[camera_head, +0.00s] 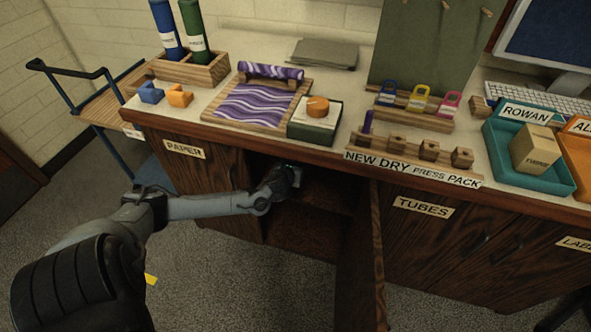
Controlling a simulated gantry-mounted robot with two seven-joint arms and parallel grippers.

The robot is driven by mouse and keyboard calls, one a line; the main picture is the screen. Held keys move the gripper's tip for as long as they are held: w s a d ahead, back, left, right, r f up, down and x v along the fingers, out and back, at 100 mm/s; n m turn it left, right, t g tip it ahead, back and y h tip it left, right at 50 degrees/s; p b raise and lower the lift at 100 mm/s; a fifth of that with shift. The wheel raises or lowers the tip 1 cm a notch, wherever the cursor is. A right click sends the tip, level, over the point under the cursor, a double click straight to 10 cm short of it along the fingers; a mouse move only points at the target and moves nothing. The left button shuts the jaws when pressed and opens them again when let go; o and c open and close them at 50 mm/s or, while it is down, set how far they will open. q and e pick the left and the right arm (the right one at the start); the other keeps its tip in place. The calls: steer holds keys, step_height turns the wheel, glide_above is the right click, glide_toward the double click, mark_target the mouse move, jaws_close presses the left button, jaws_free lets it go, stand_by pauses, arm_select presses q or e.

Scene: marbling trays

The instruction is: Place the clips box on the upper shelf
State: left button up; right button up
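My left arm reaches from the left into an open cabinet under the counter. Its gripper (291,174) is at the upper part of the opening, just below the counter edge. Its fingers are too small and dark to read, and no held box can be made out. Inside the cabinet a shelf board (325,196) shows dimly, with darker space below. A brown cardboard box (535,150) sits tilted in the teal tray (563,186) marked ROWAN on the right of the counter; its small label is not clearly legible. My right gripper is not in view.
The open cabinet door (362,265) stands out to the right of the opening. The counter holds a purple marbled tray (205,114), a dark green box (299,133) with an orange piece, padlocks and small wooden blocks. A cart (98,104) stands at left.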

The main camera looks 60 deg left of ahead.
arm_select(q)
steer(key=f, duration=0.1)
steer(key=b, duration=0.1)
steer(key=f+b, duration=0.1)
steer(key=shift+w+a+f, duration=0.2)
steer(key=shift+w+f, duration=0.05)
steer(key=shift+f, duration=0.5)
steer(key=shift+d, duration=0.15)
steer(key=shift+s, duration=0.1)
steer(key=shift+f, duration=0.1)
steer(key=o, duration=1.2)
steer(key=shift+f, duration=0.1)
